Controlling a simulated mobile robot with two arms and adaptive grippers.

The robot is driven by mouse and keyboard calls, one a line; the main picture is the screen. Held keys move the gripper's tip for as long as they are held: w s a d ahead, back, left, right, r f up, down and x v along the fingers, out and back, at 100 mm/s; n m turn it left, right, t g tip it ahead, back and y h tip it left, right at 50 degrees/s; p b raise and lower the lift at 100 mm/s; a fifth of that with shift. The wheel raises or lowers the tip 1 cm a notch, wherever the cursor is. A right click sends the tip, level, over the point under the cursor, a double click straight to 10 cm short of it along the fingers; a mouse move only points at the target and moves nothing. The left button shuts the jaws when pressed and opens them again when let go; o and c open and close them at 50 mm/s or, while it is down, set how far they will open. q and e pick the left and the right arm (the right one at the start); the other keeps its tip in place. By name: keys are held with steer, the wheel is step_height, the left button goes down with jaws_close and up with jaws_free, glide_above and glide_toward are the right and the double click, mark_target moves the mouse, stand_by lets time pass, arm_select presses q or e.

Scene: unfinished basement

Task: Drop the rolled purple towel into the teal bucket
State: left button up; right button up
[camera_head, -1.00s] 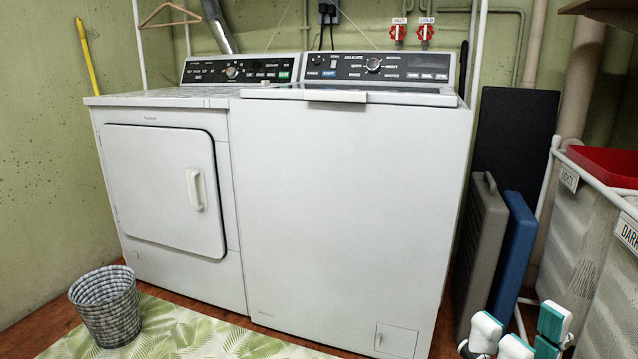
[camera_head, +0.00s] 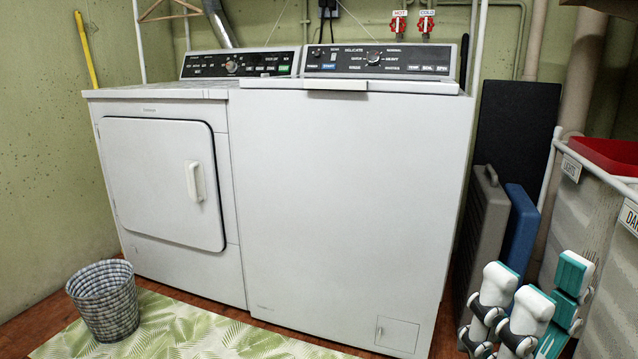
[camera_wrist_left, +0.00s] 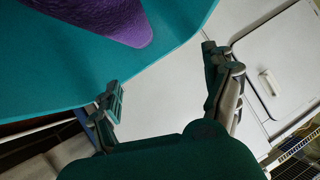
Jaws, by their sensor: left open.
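In the left wrist view, the tapered end of the rolled purple towel (camera_wrist_left: 118,20) shows at the top left, cut off by the frame edge. It overlaps a large smooth teal surface (camera_wrist_left: 60,75); I cannot tell whether this is the teal bucket or whether the towel rests on it. My left gripper (camera_wrist_left: 165,70) is open, with its fingers spread and nothing between them; the towel is beyond them. My right gripper (camera_head: 545,280) is at the lower right of the head view, fingers up, apart and empty. Neither towel nor bucket shows in the head view.
A dryer (camera_head: 160,185) and a washer (camera_head: 340,210) fill the middle. A checkered basket (camera_head: 105,305) stands on a leafy rug (camera_head: 190,335). Grey and blue folded panels (camera_head: 520,235) and a hamper rack with a red item (camera_head: 605,155) stand at the right, near my right gripper.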

arm_select(q)
steer(key=v, duration=1.2)
